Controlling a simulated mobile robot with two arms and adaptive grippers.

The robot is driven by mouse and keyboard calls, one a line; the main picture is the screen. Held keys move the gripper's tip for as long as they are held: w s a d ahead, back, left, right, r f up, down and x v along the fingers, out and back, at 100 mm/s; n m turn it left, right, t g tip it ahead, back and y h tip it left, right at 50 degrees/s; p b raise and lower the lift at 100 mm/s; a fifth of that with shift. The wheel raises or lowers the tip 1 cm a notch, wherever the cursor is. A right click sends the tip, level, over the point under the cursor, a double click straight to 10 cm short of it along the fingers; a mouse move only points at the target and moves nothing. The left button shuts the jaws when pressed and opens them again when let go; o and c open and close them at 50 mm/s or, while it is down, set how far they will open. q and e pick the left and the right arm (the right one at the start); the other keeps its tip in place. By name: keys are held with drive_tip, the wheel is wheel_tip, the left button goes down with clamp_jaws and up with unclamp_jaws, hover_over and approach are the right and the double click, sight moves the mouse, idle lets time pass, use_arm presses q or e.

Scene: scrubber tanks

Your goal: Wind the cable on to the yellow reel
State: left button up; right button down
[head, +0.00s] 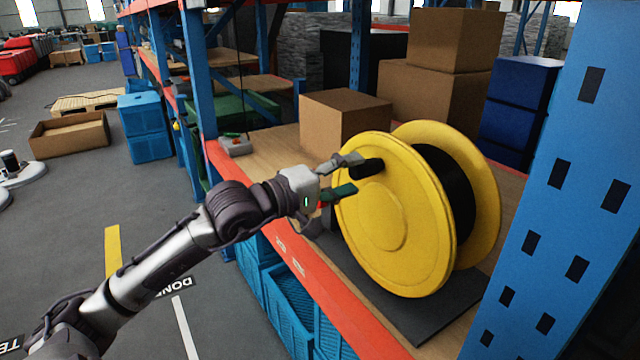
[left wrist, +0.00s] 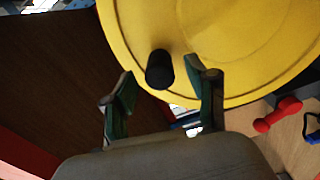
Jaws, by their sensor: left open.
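The yellow reel (head: 395,225) stands upright on a dark base plate on the shelf, with black cable (head: 455,190) wound between its two flanges. A black crank handle (head: 368,167) sticks out of the near flange close to its edge. My left gripper (head: 345,176) is open at the handle. In the left wrist view the handle (left wrist: 160,70) lies between and slightly beyond the two open fingers (left wrist: 163,95); I see no finger closed on it. The reel's face (left wrist: 230,45) fills the top of that view. My right gripper is not in view.
A blue upright (head: 570,190) stands close at the right of the reel, and an orange shelf beam (head: 300,265) runs along the front. Cardboard boxes (head: 345,120) stand behind. A red object (left wrist: 278,113) lies beneath the reel's edge.

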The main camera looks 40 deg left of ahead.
use_arm(q)
drive_tip(key=v, duration=0.6)
drive_tip(key=shift+s, duration=0.3)
